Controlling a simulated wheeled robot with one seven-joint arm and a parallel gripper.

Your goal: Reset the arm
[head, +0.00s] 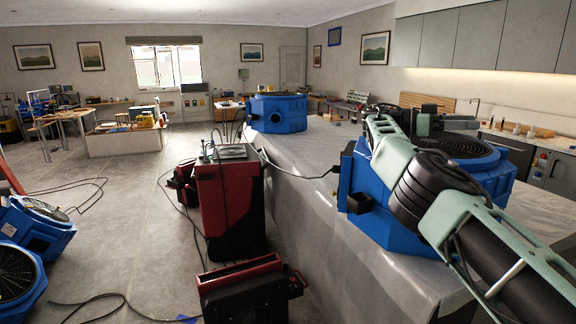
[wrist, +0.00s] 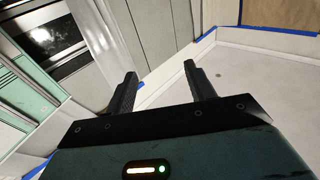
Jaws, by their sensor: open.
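My gripper (wrist: 158,84) shows in the wrist view with its two dark fingers spread apart and nothing between them. Beyond the fingers are the pale floor and a white wall base edged with blue tape. In the head view my arm reaches from the bottom right corner up and over the counter (head: 330,215), in front of a large blue fan (head: 385,225). My gripper cannot be made out in the head view.
A second blue fan (head: 279,113) stands farther along the counter. A red machine (head: 229,200) and a black-and-red unit (head: 243,296) stand on the floor beside it. Blue fans (head: 30,228) sit at the left. Cables (head: 110,303) cross the floor, which is otherwise open at centre left.

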